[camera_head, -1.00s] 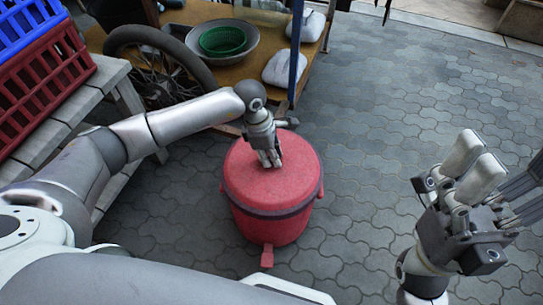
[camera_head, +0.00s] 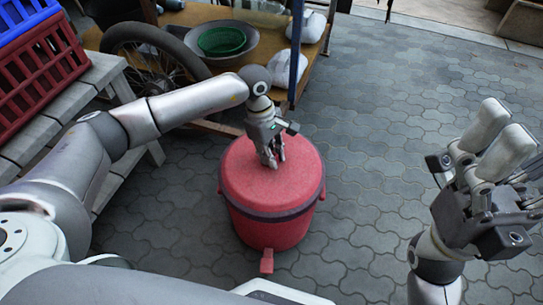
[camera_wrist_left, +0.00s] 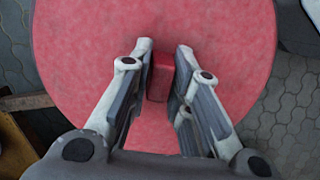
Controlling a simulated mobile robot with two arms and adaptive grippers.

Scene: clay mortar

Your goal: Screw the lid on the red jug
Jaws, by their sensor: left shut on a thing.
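The red jug (camera_head: 268,230) stands upright on the paving, with a small red spout low on its front and a dark band around its upper part. The round red lid (camera_head: 238,178) lies on top of the jug and looks level. How tightly it is seated cannot be seen. My left gripper (camera_head: 271,162) points down at the lid's middle. In the left wrist view its fingers stand on both sides of the lid's raised red grip (camera_wrist_left: 160,77) and are shut on it. My right gripper (camera_head: 505,150) is raised at the right, away from the jug, its fingers partly cut off.
A low wooden table (camera_head: 233,75) behind the jug holds a bowl with a green basket (camera_head: 221,41). A wheel (camera_head: 157,65) leans beside it. A slatted bench (camera_head: 62,105) with red and blue crates is at the left. The paving right of the jug is clear.

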